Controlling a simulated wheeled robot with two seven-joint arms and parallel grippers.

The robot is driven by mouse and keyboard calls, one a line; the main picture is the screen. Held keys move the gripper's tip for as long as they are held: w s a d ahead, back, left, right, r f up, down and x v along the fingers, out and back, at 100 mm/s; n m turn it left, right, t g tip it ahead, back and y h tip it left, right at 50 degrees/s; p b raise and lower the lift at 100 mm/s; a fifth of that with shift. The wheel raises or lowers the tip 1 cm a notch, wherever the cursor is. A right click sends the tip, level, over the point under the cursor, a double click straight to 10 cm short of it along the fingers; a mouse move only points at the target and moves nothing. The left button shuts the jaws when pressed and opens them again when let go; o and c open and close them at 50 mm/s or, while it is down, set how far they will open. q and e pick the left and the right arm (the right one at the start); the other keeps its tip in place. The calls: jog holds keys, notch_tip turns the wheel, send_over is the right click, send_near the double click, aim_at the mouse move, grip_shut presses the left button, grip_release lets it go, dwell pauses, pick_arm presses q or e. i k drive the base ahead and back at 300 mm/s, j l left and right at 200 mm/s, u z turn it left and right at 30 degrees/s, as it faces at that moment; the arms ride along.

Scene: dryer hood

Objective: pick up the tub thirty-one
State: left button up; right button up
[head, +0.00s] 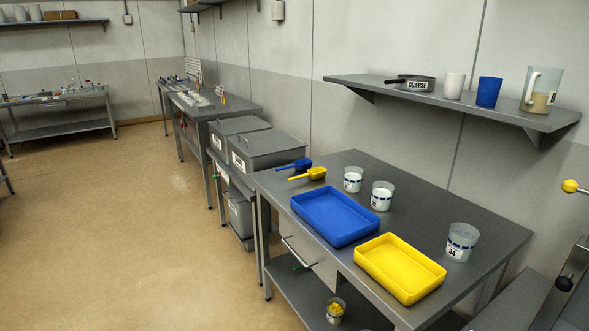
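Three clear tubs with blue bands and number labels stand upright on the grey table. The far tub (353,179) and the middle tub (382,195) hold something white; their numbers are too small to read surely. The near tub (461,241) at the right seems to read 34 and looks mostly empty. I cannot tell which tub is thirty-one. Another small tub (335,310) with yellow pieces stands on the lower shelf. Neither of my grippers is in view.
A blue tray (334,217) and a yellow tray (400,268) lie along the grey table's (430,210) front. Blue (294,165) and yellow (308,174) scoops lie at its far end. A wall shelf (455,98) overhangs behind, holding a pan, cups and a jug (541,90). Open floor is left.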

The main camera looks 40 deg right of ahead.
aim_at(352, 175)
jog(key=i+j+z, duration=0.15)
jog(key=i+z, duration=0.3)
jog(key=i, duration=0.15)
jog(key=i+j+z, duration=0.45)
jog(key=i, duration=0.15)
jog(key=i+j+z, duration=0.4)
jog(key=i, duration=0.15)
